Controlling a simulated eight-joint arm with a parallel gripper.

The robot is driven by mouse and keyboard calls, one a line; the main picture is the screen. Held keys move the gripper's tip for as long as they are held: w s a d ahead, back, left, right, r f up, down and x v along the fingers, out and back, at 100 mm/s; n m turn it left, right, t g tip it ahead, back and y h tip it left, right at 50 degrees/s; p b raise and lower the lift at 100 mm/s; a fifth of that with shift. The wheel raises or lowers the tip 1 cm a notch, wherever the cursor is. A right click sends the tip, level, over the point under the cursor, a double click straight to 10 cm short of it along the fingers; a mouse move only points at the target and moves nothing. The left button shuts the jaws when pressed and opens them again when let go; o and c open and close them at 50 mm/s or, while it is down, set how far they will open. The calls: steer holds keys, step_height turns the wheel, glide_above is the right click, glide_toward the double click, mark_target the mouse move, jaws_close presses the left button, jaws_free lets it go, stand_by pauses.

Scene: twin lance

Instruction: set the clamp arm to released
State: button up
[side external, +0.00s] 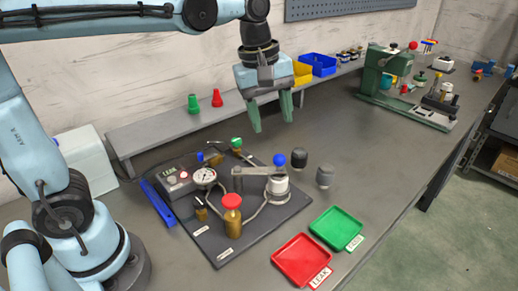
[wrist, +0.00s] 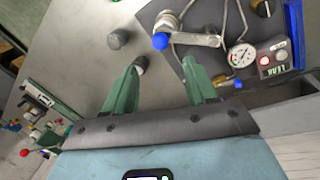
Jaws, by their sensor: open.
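The clamp arm (side external: 256,171) is a grey metal lever with a blue ball knob (side external: 279,160) at one end. It lies roughly level, its knob end over a pale cylindrical part (side external: 278,184) on the dark test plate (side external: 226,251). In the wrist view the clamp arm (wrist: 195,39) and its knob (wrist: 160,41) show just beyond the fingertips. My gripper (side external: 271,124) is open and empty, with green fingers pointing down, above and behind the clamp arm. In the wrist view my gripper (wrist: 164,66) has its fingers spread, apart from everything.
A gauge (side external: 204,177), a control box (side external: 180,178) with a red light and a red-capped brass valve (side external: 231,214) crowd the plate. Red (side external: 301,260) and green (side external: 336,228) trays lie in front. The bench's right middle is clear.

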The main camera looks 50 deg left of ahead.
mark_target(278, 155)
steer(key=f, duration=0.3)
steer(key=w+f, duration=0.1)
steer(key=f, duration=0.6)
steer(key=shift+w+d, duration=0.4)
jaws_close()
